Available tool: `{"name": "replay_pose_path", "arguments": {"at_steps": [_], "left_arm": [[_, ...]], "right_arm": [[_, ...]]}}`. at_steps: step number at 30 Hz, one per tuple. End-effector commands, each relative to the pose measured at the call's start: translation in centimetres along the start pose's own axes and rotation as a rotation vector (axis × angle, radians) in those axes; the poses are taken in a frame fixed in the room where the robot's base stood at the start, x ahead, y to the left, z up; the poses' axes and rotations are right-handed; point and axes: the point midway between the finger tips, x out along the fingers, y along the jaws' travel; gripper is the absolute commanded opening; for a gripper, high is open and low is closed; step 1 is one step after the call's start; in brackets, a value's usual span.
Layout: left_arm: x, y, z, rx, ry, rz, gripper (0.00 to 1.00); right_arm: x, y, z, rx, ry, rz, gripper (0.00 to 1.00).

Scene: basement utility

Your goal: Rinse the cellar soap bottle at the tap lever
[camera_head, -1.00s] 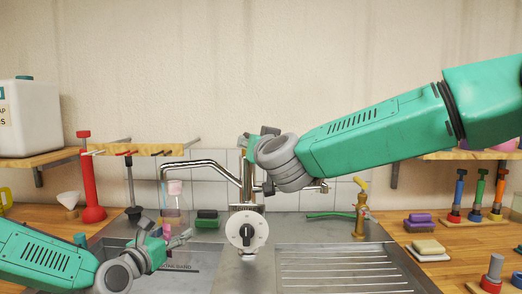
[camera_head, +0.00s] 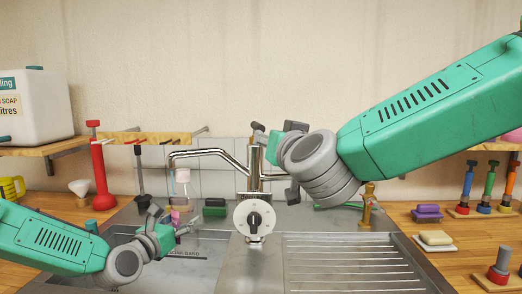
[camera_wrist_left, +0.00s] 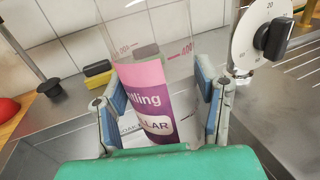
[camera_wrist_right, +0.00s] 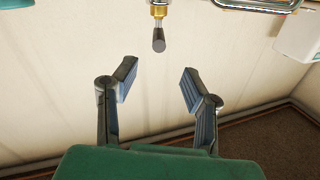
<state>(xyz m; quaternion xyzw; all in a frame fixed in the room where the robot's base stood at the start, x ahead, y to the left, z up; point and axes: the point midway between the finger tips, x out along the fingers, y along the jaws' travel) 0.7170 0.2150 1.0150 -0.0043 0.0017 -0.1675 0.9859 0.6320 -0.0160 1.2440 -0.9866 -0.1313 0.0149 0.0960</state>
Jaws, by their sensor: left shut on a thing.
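The soap bottle (camera_head: 181,190) is clear with a pink and purple label and stands upright under the spout of the chrome tap (camera_head: 253,165). My left gripper (camera_head: 168,228) is shut on its lower part; the label shows between the fingers in the left wrist view (camera_wrist_left: 158,100). My right gripper (camera_head: 275,162) is beside the tap column, fingers apart. In the right wrist view the gap between its fingers (camera_wrist_right: 158,88) is empty. A brass fitting with a dark knob (camera_wrist_right: 158,40) lies beyond them. I cannot tell whether it is the tap lever; my right wrist hides part of the tap.
The steel sink has a ribbed drainboard (camera_head: 345,262) at right. A round dial (camera_head: 254,219) sits before the tap. A green sponge (camera_head: 214,207) and brass tap (camera_head: 367,207) are behind. A red plunger (camera_head: 101,175) is at left, soaps (camera_head: 436,238) at right.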

Motion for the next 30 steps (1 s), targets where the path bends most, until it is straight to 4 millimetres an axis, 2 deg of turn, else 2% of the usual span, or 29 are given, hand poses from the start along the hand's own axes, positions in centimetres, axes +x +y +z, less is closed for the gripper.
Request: {"name": "replay_pose_path", "arguments": {"at_steps": [14, 15, 17, 18, 23, 26, 30], "left_arm": [[0.0, 0.0, 0.1, 0.0, -0.001, 0.0, 0.27], [0.0, 0.0, 0.1, 0.0, -0.001, 0.0, 0.27], [0.0, -0.1, 0.1, 0.0, -0.001, 0.0, 0.27], [0.0, -0.1, 0.1, 0.0, -0.001, 0.0, 0.27], [0.0, -0.1, 0.1, 0.001, -0.001, 0.0, 0.27], [0.0, -0.1, 0.1, 0.001, -0.001, 0.0, 0.27], [0.0, -0.1, 0.1, 0.001, -0.001, 0.0, 0.27]], "right_arm": [[0.0, 0.0, 0.0, 0.0, 0.0, 0.0, 0.39], [0.0, 0.0, 0.0, 0.0, 0.0, 0.0, 0.25], [0.0, 0.0, 0.0, 0.0, 0.0, 0.0, 0.04], [0.0, 0.0, 0.0, 0.0, 0.0, 0.0, 0.0], [0.1, 0.3, -0.1, 0.052, -0.001, -0.008, 0.0], [0.4, 0.9, -0.2, 0.166, -0.002, -0.026, 0.0], [0.9, 2.2, -0.5, 0.43, -0.012, -0.068, 0.0]]}}
